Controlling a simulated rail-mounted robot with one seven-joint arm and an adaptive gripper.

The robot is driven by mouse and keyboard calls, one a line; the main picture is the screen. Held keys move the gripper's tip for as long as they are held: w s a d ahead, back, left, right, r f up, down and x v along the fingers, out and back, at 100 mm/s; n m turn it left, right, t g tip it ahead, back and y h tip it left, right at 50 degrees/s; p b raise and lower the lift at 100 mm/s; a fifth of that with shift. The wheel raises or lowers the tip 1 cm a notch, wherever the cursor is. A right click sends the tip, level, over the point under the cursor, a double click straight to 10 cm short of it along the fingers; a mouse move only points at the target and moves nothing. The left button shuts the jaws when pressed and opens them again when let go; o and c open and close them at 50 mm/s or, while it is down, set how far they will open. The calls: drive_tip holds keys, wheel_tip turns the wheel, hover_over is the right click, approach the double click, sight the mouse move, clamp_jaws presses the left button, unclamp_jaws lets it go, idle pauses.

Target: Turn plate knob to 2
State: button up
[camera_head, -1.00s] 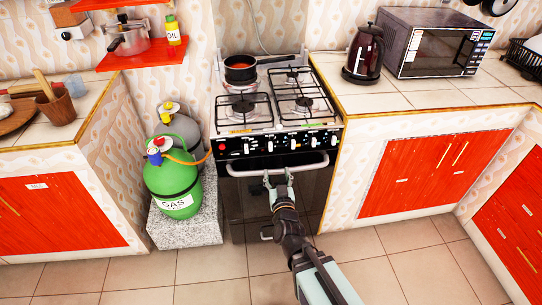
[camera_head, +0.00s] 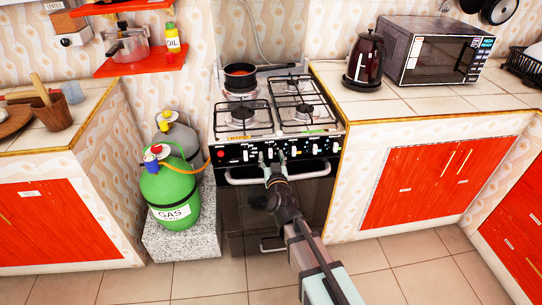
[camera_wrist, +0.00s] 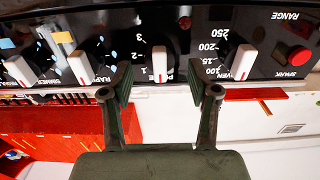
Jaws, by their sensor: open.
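The wrist view shows the control panel upside down. A white knob (camera_wrist: 159,63) beside the numbers 1, 2 and 3 stands between my gripper's fingers. Its pointer bar is upright in that view, and the label under it is mostly hidden. My gripper (camera_wrist: 160,84) is open, with one finger on each side of this knob and no visible contact. In the head view, my gripper (camera_head: 273,160) is at the middle of the stove's black front panel (camera_head: 233,156), above the oven handle.
Other white knobs flank it: an oven knob (camera_wrist: 243,62) and a knob marked RAPID (camera_wrist: 82,67). A red spark button (camera_wrist: 299,56) is at the right. The oven handle (camera_head: 305,175) runs below the panel. A pan (camera_head: 240,76) sits on the stove.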

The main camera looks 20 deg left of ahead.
drive_tip(key=shift+w+a, duration=0.25)
drive_tip(key=shift+w, duration=0.25)
drive_tip(key=c, duration=1.1)
drive_tip(key=shift+c, duration=0.2)
